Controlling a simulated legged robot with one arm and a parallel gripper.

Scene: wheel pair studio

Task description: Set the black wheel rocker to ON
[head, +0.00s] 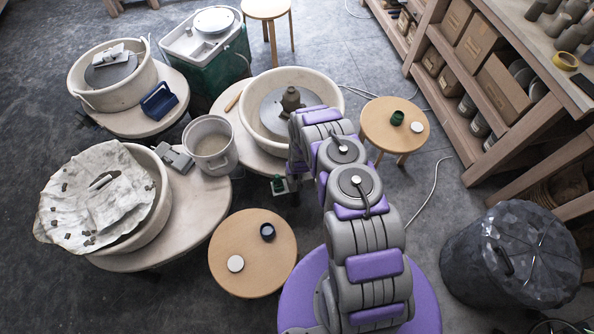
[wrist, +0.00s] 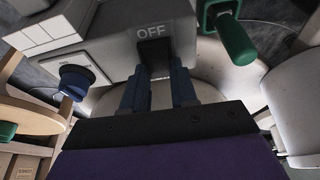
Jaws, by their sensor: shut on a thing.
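In the wrist view a grey switch box (wrist: 105,55) carries a black rocker (wrist: 155,50) in a recess, with the word OFF printed just above it. The two dark blue fingers of my gripper (wrist: 158,82) reach up to this recess, one on each side, and are shut on the rocker. Its lower part is hidden between the fingers. No ON marking is visible. In the head view my gripper is hidden behind my arm, low beside the rear pottery wheel (head: 335,90).
A green handle (wrist: 236,40) sticks out right of the rocker, and a blue knob (wrist: 76,80) sits to the left. In the head view a round stool (head: 252,250), a bucket (head: 210,145) and another wheel (head: 155,205) stand left of my arm. A small stool (head: 393,140) stands right.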

